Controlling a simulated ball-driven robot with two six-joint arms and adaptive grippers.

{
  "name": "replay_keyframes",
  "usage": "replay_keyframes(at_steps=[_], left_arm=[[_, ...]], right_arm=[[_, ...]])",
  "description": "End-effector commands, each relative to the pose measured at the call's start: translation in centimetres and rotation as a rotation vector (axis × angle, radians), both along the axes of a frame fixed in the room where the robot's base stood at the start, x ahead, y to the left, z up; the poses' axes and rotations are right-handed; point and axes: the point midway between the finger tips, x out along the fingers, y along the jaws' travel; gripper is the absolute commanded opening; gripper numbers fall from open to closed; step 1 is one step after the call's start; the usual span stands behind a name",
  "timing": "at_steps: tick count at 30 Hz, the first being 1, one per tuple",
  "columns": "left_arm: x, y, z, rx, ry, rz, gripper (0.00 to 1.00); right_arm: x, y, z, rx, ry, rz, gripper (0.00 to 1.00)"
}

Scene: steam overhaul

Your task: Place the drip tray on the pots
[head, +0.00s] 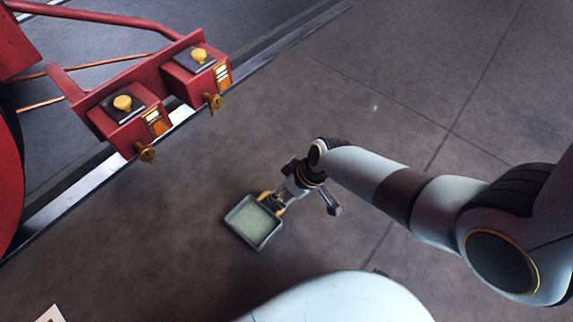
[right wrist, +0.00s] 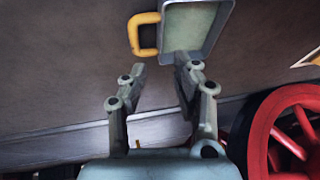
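The drip tray (head: 254,221) is a shallow grey rectangular tray with a pale green inside and a yellow handle (right wrist: 145,35). It also shows in the right wrist view (right wrist: 197,28). My right gripper (head: 281,199) is at its handle side; in the right wrist view the fingers (right wrist: 160,63) stand apart, one overlapping the tray's edge, with no clear hold on it. Whether the tray touches the floor I cannot tell. The pots look like two red boxes, left (head: 122,128) and right (head: 190,82), with dark lids, yellow knobs and brass taps. My left gripper is not in view.
The pots sit on a red frame beside a metal rail (head: 70,202). A red wheel (right wrist: 290,130) shows in the right wrist view. A white card (head: 50,314) lies at lower left. The floor between tray and rail is clear.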

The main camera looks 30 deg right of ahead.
Motion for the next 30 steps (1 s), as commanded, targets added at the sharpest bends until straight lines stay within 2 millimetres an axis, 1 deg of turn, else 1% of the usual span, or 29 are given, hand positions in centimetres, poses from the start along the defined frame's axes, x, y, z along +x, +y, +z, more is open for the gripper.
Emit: replay_keyframes(at_steps=[1, 6, 16, 17, 19, 20, 21, 23, 24, 26, 27, 29, 30], left_arm=[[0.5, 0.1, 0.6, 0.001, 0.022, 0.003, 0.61], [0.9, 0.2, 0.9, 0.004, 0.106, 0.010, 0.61], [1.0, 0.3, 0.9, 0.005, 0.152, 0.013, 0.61], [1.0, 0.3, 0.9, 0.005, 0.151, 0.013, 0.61], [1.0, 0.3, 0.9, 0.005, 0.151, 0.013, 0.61], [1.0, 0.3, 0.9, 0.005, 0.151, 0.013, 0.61], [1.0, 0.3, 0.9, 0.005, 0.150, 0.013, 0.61], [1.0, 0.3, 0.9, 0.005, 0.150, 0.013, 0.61], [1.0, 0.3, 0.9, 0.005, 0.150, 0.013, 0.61], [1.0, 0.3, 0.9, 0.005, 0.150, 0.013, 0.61], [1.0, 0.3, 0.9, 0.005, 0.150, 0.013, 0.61], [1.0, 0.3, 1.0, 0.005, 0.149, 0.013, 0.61], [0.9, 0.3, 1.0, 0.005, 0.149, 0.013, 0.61]], right_arm=[[0.1, -0.2, 0.9, -0.001, -0.005, 0.000, 0.29], [-0.3, -0.5, 1.7, 0.000, -0.005, -0.001, 0.29], [-0.8, -0.7, 1.9, -0.002, -0.001, -0.003, 0.29], [-1.1, -0.8, 1.9, -0.006, -0.003, -0.007, 0.29], [-2.4, -1.5, 2.1, -0.024, -0.015, -0.030, 0.29], [-3.2, -1.9, 2.3, -0.037, -0.026, -0.045, 0.29], [-4.5, -2.7, 2.8, -0.057, -0.043, -0.072, 0.29], [-6.8, -3.9, 4.2, -0.090, -0.083, -0.121, 0.29], [-8.4, -4.7, 5.6, -0.111, -0.116, -0.156, 0.29], [-10.6, -5.8, 8.2, -0.135, -0.171, -0.206, 0.29], [-11.9, -6.4, 10.3, -0.146, -0.211, -0.238, 0.29], [-13.6, -7.0, 13.6, -0.154, -0.268, -0.277, 0.29], [-14.4, -7.3, 15.8, -0.154, -0.304, -0.300, 0.29]])
